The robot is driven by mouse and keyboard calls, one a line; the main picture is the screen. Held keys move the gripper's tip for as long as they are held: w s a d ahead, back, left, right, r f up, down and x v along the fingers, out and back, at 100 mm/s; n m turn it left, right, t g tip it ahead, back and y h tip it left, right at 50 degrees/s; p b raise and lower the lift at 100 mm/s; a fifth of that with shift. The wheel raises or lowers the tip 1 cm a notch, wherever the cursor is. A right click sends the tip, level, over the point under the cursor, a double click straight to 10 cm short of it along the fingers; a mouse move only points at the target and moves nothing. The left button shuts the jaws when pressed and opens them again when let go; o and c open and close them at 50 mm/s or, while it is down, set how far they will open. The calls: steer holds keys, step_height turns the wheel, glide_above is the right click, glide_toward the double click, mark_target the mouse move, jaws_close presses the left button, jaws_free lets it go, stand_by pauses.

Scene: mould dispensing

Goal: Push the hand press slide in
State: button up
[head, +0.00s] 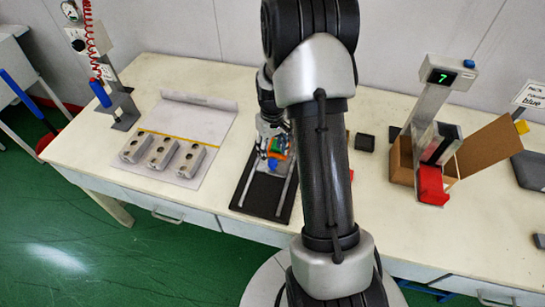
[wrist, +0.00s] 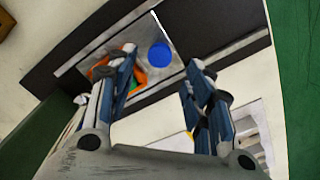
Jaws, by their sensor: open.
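The hand press is a black base (head: 265,193) with two pale rails, near the middle of the table and partly hidden by my arm. The slide between the rails shows in the wrist view as a grey metal plate (wrist: 137,63) with a round blue knob (wrist: 159,54). Orange and green pieces (wrist: 103,70) are beside the knob, partly behind my left finger. My gripper (wrist: 158,62) is open, with its fingers apart on either side of the knob in the picture. I cannot tell whether they touch anything. In the head view my gripper (head: 269,142) is over the press's far part.
Several-holed metal moulds (head: 160,152) lie on a grey sheet (head: 205,125) at left. A dispensing stand (head: 117,100) with a red coiled hose is beyond. At right are a small black tray (head: 365,141), a display stand (head: 447,75) reading 7, and a cardboard box (head: 490,150).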

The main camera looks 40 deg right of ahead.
step_height(320, 180, up, 6)
steer(key=shift+r, duration=0.25)
